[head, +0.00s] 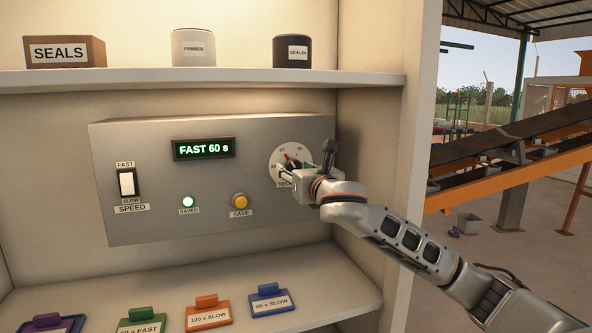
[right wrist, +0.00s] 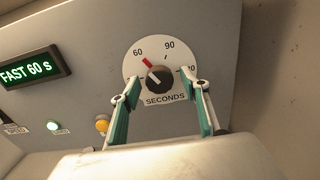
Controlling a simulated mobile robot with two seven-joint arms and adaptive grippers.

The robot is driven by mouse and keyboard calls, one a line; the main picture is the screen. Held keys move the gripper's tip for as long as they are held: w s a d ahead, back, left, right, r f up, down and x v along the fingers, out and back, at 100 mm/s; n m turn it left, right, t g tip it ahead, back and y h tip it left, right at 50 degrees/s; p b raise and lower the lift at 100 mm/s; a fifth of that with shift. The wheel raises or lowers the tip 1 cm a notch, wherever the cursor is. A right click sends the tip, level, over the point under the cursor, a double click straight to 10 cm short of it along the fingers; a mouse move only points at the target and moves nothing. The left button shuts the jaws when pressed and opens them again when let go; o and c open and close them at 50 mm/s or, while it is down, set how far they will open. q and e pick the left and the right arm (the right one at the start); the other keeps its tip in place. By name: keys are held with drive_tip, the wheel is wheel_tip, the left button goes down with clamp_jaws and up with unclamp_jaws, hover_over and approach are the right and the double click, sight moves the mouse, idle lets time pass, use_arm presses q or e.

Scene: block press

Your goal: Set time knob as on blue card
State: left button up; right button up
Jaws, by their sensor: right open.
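The blue card (head: 269,304) reads "90 s SLOW" and lies on the lower shelf. The time knob (right wrist: 160,79) is black with a red pointer, on a white dial (right wrist: 139,69) marked "SECONDS"; the pointer is at about 60. In the head view the dial (head: 279,157) is partly hidden by my right gripper (head: 289,170). The display (head: 204,149) reads "FAST 60 s". My right gripper is open in front of the dial; in the right wrist view its fingers stand on either side of the knob. I cannot tell whether they touch it. My left gripper is out of view.
The panel also has a white speed switch (head: 127,183), a lit green "SAVED" lamp (head: 188,202) and a yellow save button (head: 240,201). Orange (head: 207,315), green (head: 140,322) and purple (head: 57,327) cards lie on the lower shelf. A side wall (head: 371,150) stands close right of the panel.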

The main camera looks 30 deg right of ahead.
drive_tip(key=c, duration=1.1)
drive_tip(key=m, duration=1.1)
drive_tip(key=shift+a, duration=0.1)
drive_tip(key=shift+m, duration=0.5)
drive_tip(key=o, duration=1.1)
